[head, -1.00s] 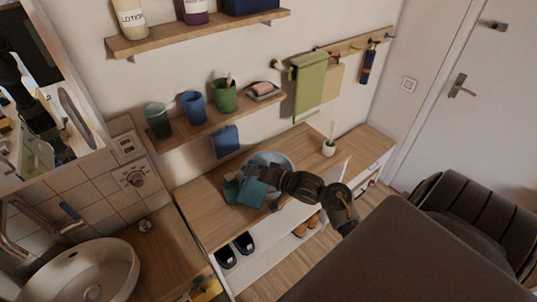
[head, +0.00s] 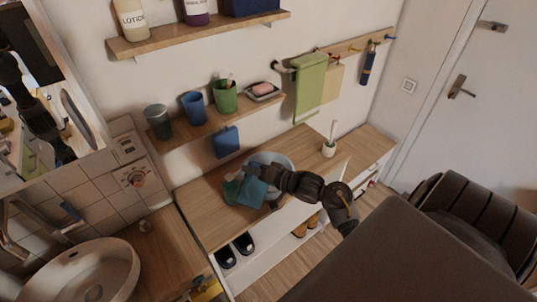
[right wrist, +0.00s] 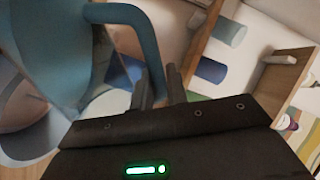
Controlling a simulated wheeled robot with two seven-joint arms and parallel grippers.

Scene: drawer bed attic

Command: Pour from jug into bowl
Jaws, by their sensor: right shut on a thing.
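The teal jug (head: 250,190) is held tilted over the wooden counter, at the near left side of the bowl. The pale blue-grey bowl (head: 281,158) stands on the counter, partly hidden behind the jug and my right gripper. My right gripper (head: 258,175) is shut on the jug's handle. The right wrist view shows the jug's body (right wrist: 62,35) and its looped handle (right wrist: 150,40) running down to the fingers. I cannot see the jug's contents or any stream. My left gripper is not in view.
The wooden counter (head: 205,205) is clear left of the jug; a white brush holder (head: 329,149) stands to the right. A wall shelf (head: 185,137) with cups is above. A sink (head: 85,272) is at lower left, a dark chair (head: 450,215) at right.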

